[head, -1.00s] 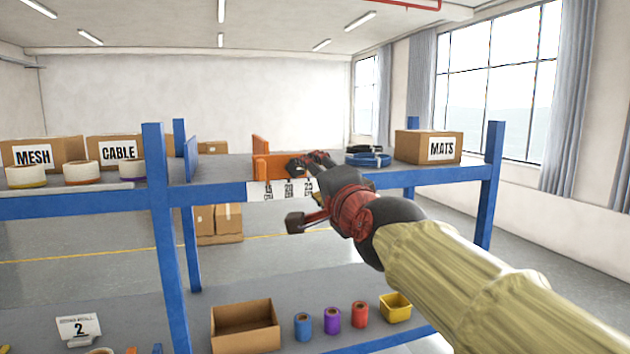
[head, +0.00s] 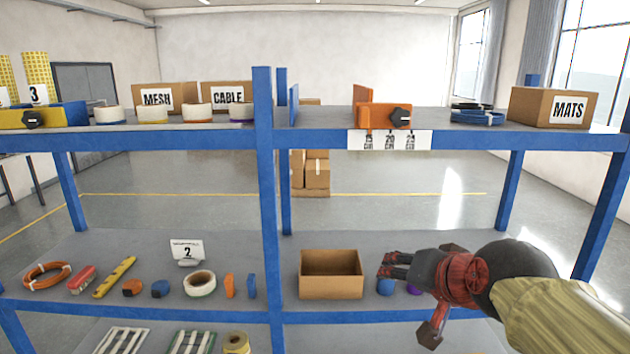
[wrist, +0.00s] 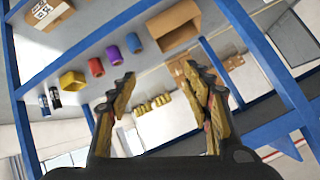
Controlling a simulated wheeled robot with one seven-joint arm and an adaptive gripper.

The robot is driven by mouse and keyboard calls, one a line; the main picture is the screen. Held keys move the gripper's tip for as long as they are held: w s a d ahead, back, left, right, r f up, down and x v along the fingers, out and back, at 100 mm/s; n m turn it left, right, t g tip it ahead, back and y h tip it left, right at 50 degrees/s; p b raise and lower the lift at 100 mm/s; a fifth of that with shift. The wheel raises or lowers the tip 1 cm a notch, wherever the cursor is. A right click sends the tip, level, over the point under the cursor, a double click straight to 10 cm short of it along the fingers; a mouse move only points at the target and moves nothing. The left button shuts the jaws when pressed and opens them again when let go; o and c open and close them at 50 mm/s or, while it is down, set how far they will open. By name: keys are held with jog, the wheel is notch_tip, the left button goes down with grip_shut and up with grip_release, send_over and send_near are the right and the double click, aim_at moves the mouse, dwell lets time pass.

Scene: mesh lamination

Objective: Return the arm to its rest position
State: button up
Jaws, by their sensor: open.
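My gripper (head: 392,264) is at the right in the head view, in front of the lower shelf. It covers part of the blue and purple rolls beside the open cardboard box (head: 331,285). In the wrist view my gripper (wrist: 165,88) has its two fingers spread with nothing between them. My arm comes in from the lower right corner of the head view.
The blue shelf rack (head: 264,200) stands close in front, with an upright post near the middle. The upper shelf holds an orange stop with a black knob (head: 383,116) and a MATS box (head: 553,107). Open floor lies behind the rack.

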jog(key=s+d+f+n+g+b, duration=0.1)
jog(key=s+f+n+g+b, duration=0.1)
jog(key=s+f+b, duration=0.4)
jog(key=s+d+f+n+g+h+b, duration=0.1)
jog(key=s+f+b, duration=0.5)
jog(key=s+f, duration=0.8)
notch_tip(320, 180, down, 10)
jog(key=shift+s+r+n+g, duration=0.1)
jog(key=shift+s+n+g, duration=0.05)
jog(key=shift+n+g, duration=0.8)
